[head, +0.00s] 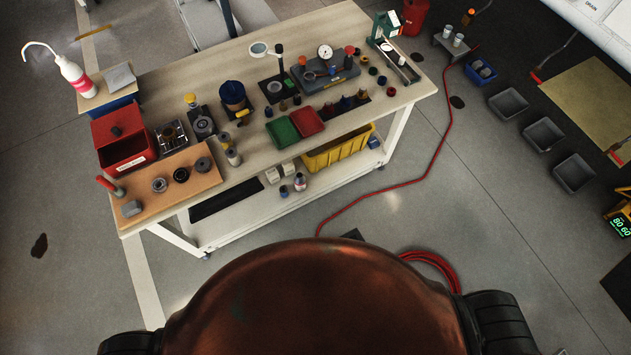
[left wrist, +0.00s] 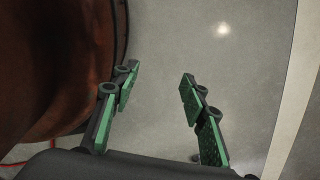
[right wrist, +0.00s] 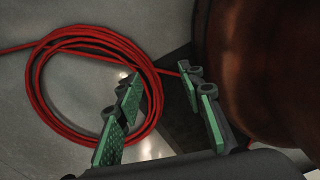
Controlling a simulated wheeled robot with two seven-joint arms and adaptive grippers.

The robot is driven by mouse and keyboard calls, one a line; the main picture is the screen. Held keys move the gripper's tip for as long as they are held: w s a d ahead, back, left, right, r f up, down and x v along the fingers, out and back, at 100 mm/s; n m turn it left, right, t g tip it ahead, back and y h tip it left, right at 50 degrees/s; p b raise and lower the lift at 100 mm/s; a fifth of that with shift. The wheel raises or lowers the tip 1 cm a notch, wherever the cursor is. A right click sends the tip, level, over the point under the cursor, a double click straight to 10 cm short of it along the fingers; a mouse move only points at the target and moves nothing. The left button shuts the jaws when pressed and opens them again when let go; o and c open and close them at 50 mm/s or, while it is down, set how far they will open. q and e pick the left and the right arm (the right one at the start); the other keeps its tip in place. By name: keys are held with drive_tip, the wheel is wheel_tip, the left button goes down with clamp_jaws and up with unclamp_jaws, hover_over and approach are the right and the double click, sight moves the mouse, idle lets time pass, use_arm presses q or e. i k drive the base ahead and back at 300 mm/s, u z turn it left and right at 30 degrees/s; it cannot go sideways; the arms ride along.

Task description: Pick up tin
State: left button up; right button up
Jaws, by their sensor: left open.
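Several tin-like things stand on the workbench (head: 240,62) in the head view; I cannot tell for sure which is the tin. My left gripper (left wrist: 158,80) is open and empty, pointing at bare floor in the left wrist view. My right gripper (right wrist: 158,80) is open and empty above the floor in the right wrist view. Neither gripper shows in the head view; both are away from the bench-top things.
A red bin (head: 122,143), a wooden board (head: 165,187), green (head: 282,132) and red (head: 307,122) trays crowd the bench. A yellow bin (head: 338,150) sits below its top. A coiled red hose (right wrist: 95,85) lies on the floor by my right gripper. Floor before the bench is mostly clear.

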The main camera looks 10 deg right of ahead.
sight(300, 183)
drive_tip(key=u, duration=2.75)
drive_tip(key=k, duration=1.05)
drive_tip(key=z, duration=0.95)
